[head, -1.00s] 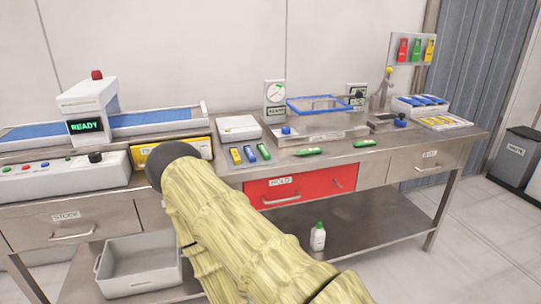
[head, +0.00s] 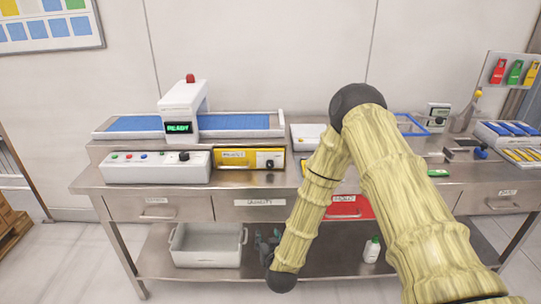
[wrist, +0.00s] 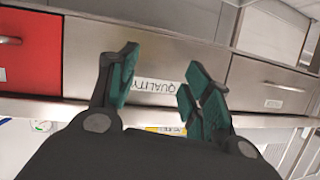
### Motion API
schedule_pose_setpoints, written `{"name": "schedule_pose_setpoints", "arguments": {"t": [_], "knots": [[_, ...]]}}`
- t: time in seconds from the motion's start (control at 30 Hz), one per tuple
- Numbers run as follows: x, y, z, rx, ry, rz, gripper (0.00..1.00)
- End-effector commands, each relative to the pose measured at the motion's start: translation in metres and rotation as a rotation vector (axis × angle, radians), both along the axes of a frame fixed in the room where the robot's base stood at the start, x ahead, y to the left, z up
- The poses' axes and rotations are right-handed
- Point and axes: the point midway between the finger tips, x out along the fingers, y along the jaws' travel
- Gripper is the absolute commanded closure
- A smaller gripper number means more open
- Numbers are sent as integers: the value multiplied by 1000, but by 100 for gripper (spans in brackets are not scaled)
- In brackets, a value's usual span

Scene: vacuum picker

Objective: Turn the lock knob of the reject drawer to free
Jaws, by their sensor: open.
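The yellow drawer front (head: 235,154) sits above the worktop, right of the white control box, and seems closed. It has a small label, too small to read for certain. A dark round knob (head: 270,163) is on its right part; its pointer setting cannot be told. My gripper (head: 268,240) is below and in front of it, before the QUALITY drawer, apart from the knob. In the wrist view, turned upside down, my gripper (wrist: 160,75) is open and empty, its green-padded fingers facing the QUALITY drawer. A sliver of yellow (wrist: 168,131) shows there behind my gripper; the knob is hidden.
The QUALITY drawer (head: 230,208) and the red HOLD drawer (head: 352,208) are below the worktop. The control box (head: 135,167) has buttons and a dark knob. A grey bin (head: 207,246) and a bottle (head: 371,250) stand on the lower shelf. My arm covers part of the bench.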

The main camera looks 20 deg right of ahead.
Motion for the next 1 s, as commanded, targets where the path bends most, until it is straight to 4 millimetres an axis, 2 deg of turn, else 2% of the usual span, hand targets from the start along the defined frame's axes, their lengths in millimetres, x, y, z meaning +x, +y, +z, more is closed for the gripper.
{"name": "schedule_pose_setpoints", "arguments": {"t": [0.03, 0.1, 0.2, 0.3, 0.4, 0.57, 1.0], "knots": [[23, -7, 44, -5, -78, -34, 51], [47, -16, 82, -18, -170, -78, 51], [68, -26, 121, -30, -265, -125, 51], [81, -33, 146, -40, -322, -156, 51], [87, -37, 157, -44, -349, -172, 51], [98, -40, 160, -46, -357, -176, 51], [162, -59, 161, -45, -355, -176, 51]]}}
